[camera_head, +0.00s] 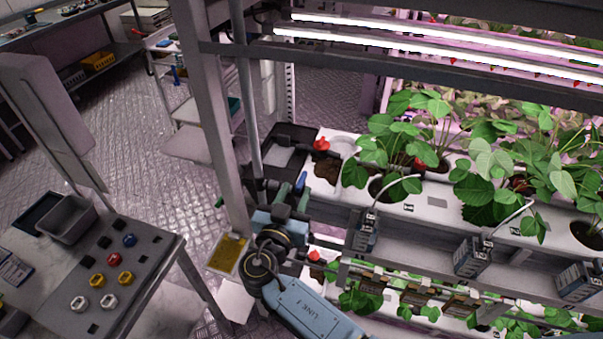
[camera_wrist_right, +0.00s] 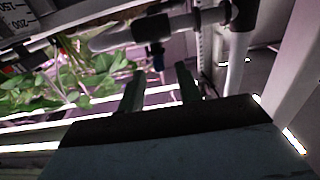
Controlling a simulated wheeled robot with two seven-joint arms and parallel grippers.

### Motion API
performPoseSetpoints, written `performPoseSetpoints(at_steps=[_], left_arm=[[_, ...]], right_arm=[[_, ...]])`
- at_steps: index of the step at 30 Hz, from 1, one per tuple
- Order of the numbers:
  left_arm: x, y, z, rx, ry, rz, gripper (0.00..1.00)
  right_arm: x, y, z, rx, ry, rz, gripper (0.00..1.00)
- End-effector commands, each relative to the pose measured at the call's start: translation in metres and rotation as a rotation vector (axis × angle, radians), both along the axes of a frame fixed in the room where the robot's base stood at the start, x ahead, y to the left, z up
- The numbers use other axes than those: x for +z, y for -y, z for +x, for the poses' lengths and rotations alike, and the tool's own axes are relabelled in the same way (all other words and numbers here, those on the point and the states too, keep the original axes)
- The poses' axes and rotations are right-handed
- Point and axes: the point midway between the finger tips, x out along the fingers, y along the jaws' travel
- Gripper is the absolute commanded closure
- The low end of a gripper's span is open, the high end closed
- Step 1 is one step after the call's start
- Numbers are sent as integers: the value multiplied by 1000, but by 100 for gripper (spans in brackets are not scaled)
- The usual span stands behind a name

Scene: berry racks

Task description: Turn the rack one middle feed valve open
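My right gripper (camera_head: 292,192) is at the rack's near left corner post, beside the feed pipes. A small blue valve handle (camera_head: 301,181) shows at its fingertips; contact cannot be told. In the right wrist view the two dark fingers (camera_wrist_right: 158,80) are apart with nothing between them. A red valve handle (camera_head: 321,144) is higher up, and another red handle (camera_head: 315,255) is lower down. My left gripper is not in view.
The rack's upright post (camera_head: 205,110) stands just left of my gripper. White planters (camera_head: 435,210) with strawberry plants fill the right. A yellow card (camera_head: 228,254) hangs beside my wrist. A bench (camera_head: 150,250) with coloured valve parts is at lower left. Open floor (camera_head: 125,130) lies behind.

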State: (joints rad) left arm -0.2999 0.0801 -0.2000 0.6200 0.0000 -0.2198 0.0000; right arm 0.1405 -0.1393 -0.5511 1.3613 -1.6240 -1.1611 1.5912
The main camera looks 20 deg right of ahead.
Motion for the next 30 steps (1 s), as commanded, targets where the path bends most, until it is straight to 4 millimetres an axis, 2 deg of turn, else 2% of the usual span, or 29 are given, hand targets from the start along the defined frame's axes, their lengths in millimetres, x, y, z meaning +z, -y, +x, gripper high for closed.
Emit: performPoseSetpoints(at_steps=[3, 9, 21, 29, 30], left_arm=[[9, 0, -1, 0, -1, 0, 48], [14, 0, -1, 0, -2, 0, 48], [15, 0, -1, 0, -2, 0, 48], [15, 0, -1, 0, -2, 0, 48], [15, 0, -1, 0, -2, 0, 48]], right_arm=[[3, 14, 20, -1, -1, -4, 65], [0, 27, 39, 0, -1, -2, 65], [-1, 31, 45, 1, -2, 0, 65], [-1, 31, 45, 1, -2, 0, 100], [-1, 31, 45, 1, -2, 0, 100]])
